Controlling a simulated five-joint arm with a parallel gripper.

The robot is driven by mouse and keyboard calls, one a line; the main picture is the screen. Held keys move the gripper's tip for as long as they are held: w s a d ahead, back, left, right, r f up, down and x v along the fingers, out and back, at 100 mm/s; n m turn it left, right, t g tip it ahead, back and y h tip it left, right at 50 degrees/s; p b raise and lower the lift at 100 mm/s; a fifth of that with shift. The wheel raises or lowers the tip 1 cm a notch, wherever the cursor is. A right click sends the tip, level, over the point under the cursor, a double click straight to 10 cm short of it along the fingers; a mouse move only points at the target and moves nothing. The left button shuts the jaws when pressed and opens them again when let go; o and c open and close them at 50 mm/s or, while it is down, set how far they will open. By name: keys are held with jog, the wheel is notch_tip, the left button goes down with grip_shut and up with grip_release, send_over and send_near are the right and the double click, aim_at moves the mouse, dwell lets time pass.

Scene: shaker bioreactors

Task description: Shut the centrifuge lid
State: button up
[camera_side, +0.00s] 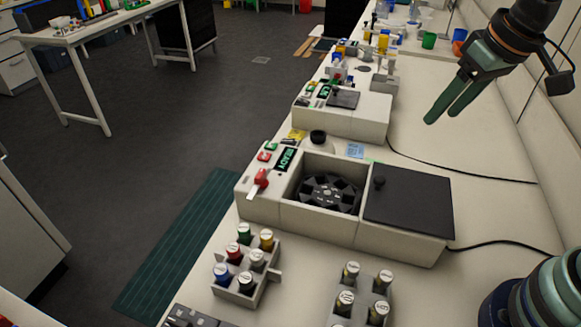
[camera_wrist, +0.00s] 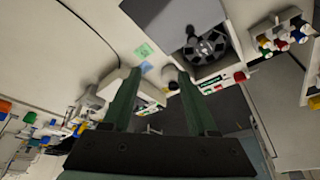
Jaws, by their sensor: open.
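My gripper (camera_side: 441,119) is open and empty, high at the upper right, apart from the lid. Its two green fingers also frame the wrist view (camera_wrist: 157,72).
A smaller device (camera_side: 345,118) with a dark top stands behind the centrifuge. Racks of capped vials (camera_side: 245,270) (camera_side: 362,298) stand in front. Cables run along the bench at right. The bench below my gripper looks mostly clear.

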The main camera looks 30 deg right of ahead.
aim_at(380, 178)
jog(key=w+a+f+g, duration=0.2)
jog(key=w+a+g, duration=0.2)
jog(key=a, duration=0.3)
jog(key=f, duration=1.2)
jog(key=shift+s+a, duration=0.15)
jog(key=shift+a, duration=0.05)
grip_shut()
jog(key=shift+r, duration=0.1)
dwell(0.8)
